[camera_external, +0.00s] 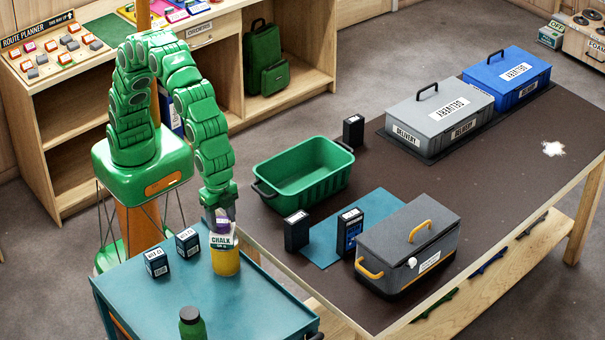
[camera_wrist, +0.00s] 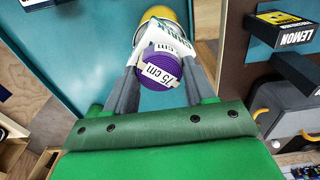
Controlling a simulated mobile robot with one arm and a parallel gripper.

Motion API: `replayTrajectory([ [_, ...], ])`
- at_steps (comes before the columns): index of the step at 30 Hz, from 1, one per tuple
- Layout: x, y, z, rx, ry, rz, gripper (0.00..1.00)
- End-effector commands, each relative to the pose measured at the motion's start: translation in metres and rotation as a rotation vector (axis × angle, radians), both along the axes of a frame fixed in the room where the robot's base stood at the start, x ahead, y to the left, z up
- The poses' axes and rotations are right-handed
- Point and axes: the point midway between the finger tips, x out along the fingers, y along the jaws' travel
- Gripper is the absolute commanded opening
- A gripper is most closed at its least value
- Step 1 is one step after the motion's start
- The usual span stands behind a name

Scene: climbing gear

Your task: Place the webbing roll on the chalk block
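The purple webbing roll (camera_external: 222,224) is between my gripper's fingers, right over the chalk block (camera_external: 222,241). In the wrist view the webbing roll (camera_wrist: 158,70) has white labels reading "75 cm". My gripper (camera_external: 219,213) points down; in the wrist view its two grey fingers (camera_wrist: 162,68) lie against both sides of the roll. The chalk block is white and green and sits on a yellow cylinder (camera_external: 226,263) on the teal cart top. In the wrist view the chalk block (camera_wrist: 150,36) is partly hidden behind the roll. I cannot tell whether roll and block touch.
Two dark small boxes (camera_external: 157,262) (camera_external: 187,243) stand left of the cylinder on the cart (camera_external: 262,308). A green bottle (camera_external: 191,324) stands at the cart's front. On the brown table are a green bin (camera_external: 309,193), a grey toolbox (camera_external: 433,228) and several dark boxes.

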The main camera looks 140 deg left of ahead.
Motion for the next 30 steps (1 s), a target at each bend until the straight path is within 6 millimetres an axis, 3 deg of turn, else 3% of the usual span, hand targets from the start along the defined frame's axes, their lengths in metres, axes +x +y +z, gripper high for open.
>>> replayTrajectory([
  [1, 0.000, 0.000, 0.000, 0.000, 0.000, 0.000, 0.62],
  [4, 0.000, 0.000, 0.000, 0.000, -0.001, 0.000, 0.76],
  [16, 0.001, 0.000, 0.008, 0.000, -0.002, 0.000, 0.76],
  [30, -0.002, 0.001, 0.087, 0.000, -0.006, 0.000, 0.76],
])
